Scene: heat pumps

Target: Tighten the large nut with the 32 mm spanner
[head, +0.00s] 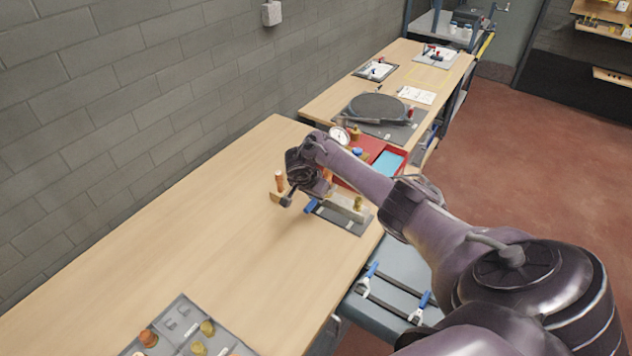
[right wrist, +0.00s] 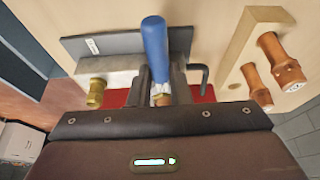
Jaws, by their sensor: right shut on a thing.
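My right gripper (head: 306,188) is over the far part of the bench, beside a grey plate with a metal block (head: 340,207). In the right wrist view its fingers (right wrist: 162,88) are shut on a blue-handled tool (right wrist: 155,50), whose blue grip points away from the palm. I cannot read a size on it or see its jaw, so I cannot tell whether it is the 32 mm spanner. A brass fitting (right wrist: 96,92) stands out from the block, left of the fingers. A smaller brass piece (right wrist: 161,98) shows between them. I cannot tell which is the large nut. My left gripper is out of view.
A wooden block (right wrist: 245,50) with copper-coloured pegs stands close to the right gripper. A red tray (head: 370,178), a gauge (head: 339,136) and a coiled hose (head: 377,107) lie beyond. Blue-handled tools (head: 371,270) are below the bench edge. The near bench is mostly clear.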

